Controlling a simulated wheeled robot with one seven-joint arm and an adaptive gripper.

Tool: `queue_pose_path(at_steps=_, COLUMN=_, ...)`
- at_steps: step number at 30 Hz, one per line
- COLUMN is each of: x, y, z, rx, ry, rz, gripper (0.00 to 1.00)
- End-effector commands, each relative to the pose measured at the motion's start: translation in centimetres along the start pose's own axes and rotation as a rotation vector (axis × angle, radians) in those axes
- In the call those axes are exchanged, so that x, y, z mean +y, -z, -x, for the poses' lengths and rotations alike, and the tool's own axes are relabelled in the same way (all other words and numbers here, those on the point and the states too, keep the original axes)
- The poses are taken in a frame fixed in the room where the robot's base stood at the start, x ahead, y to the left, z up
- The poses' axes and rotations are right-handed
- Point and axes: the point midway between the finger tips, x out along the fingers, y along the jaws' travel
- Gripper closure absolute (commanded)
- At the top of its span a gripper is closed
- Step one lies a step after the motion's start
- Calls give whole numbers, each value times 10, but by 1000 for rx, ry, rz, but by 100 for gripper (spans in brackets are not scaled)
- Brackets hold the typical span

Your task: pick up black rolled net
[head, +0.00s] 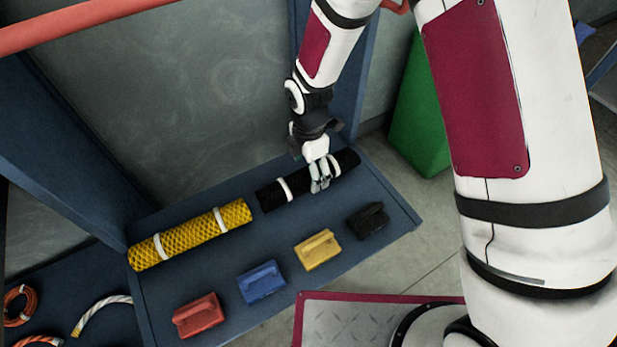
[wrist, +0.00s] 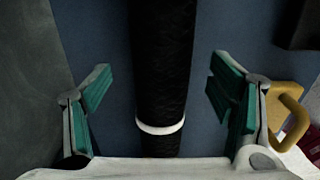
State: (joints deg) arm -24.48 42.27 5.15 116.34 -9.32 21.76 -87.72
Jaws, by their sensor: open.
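The black rolled net (head: 272,197) lies on a blue shelf (head: 200,290) in the head view, with white bands around it. My gripper (head: 320,186) is over its middle and hides part of it. In the wrist view the black rolled net (wrist: 163,75) runs up the picture between the two green-padded fingers of my gripper (wrist: 158,95). The fingers are open, with a gap on each side of the roll. One white band (wrist: 160,128) shows near the gripper's palm.
A yellow rolled net (head: 190,235) lies left of the black one. Red (head: 197,315), blue (head: 262,282), yellow (head: 318,250) and black (head: 368,220) handled blocks stand along the shelf's front. A green bin (head: 420,115) stands behind at the right.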

Motion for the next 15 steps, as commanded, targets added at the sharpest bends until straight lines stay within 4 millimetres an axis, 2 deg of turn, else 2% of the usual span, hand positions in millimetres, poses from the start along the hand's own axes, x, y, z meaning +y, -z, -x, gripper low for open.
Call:
queue_pose_path(at_steps=3, x=-1, y=1, z=-22, rx=0, ry=4, rz=0, gripper=24)
queue_pose_path(at_steps=6, x=0, y=1, z=-32, rx=0, ry=1, rz=1, gripper=24)
queue_pose_path(at_steps=13, x=0, y=1, z=-32, rx=0, ry=0, rz=0, gripper=24)
queue_pose_path(at_steps=14, x=0, y=1, z=-32, rx=0, ry=0, rz=0, gripper=28)
queue_pose_path(at_steps=15, x=0, y=1, z=-32, rx=0, ry=0, rz=0, gripper=37)
